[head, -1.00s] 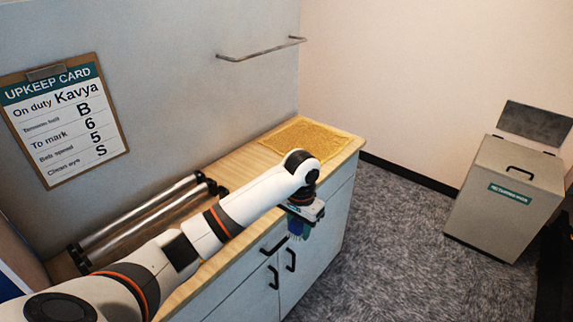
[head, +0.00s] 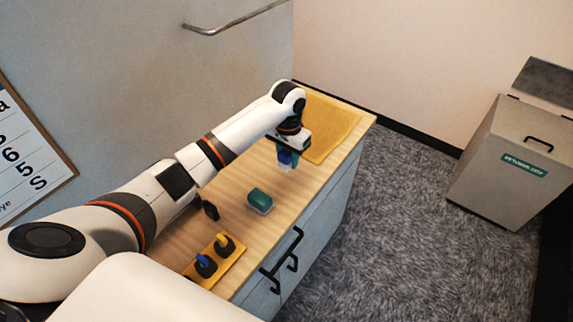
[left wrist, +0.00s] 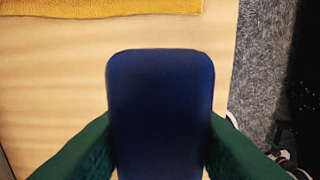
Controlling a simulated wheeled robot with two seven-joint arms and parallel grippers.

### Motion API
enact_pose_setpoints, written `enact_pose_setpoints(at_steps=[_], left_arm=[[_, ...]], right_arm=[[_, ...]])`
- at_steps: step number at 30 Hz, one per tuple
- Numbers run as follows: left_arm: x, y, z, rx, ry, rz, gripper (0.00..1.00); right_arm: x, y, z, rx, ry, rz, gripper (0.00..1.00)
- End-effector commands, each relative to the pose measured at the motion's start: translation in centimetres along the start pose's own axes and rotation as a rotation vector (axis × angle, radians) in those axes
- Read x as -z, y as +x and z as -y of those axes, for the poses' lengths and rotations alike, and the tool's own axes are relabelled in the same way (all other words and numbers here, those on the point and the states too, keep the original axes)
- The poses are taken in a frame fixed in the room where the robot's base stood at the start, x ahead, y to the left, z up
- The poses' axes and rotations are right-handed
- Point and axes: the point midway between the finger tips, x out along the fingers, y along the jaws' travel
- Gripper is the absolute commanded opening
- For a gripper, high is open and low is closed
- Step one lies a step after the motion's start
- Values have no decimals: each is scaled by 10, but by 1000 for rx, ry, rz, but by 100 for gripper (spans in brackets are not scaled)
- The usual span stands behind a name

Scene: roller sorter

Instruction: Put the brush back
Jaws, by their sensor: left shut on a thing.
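My left gripper (head: 287,163) is shut on a dark blue block (head: 284,157). In the left wrist view the block (left wrist: 160,110) is rounded and stands between two green fingers. Its underside is hidden, so I cannot tell whether it has bristles or is the brush. The gripper is above the wooden counter (head: 225,180), beside the near-left edge of a yellow mat (head: 335,125). A small teal block with a pale lower edge (head: 260,201) lies on the counter nearer to me. My right gripper is not in view.
A yellow holder (head: 229,262) with a blue-topped and a yellow-topped knob sits at the counter's near end. A small black part (head: 210,210) stands beside my arm. A metal rail (head: 235,20) is on the wall. A lidded grey bin (head: 510,160) stands on the carpet.

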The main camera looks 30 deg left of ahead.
Motion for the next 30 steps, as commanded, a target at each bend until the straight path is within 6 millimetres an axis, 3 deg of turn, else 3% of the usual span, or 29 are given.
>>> enact_pose_setpoints(at_steps=[3, 6, 16, 25, 26, 30], left_arm=[[0, 16, 0, 1, 0, -1, 3], [0, 25, 0, 0, 0, -1, 3], [0, 61, 0, -1, 1, 1, 3], [0, 63, 0, 0, 0, 1, 3], [0, 63, 0, 0, 0, 1, 39], [0, 63, 0, 0, 0, 1, 58]], right_arm=[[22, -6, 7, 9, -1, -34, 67], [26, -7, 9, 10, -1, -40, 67], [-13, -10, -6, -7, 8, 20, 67], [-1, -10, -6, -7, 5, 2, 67], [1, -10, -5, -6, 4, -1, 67], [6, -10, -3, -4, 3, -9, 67]])
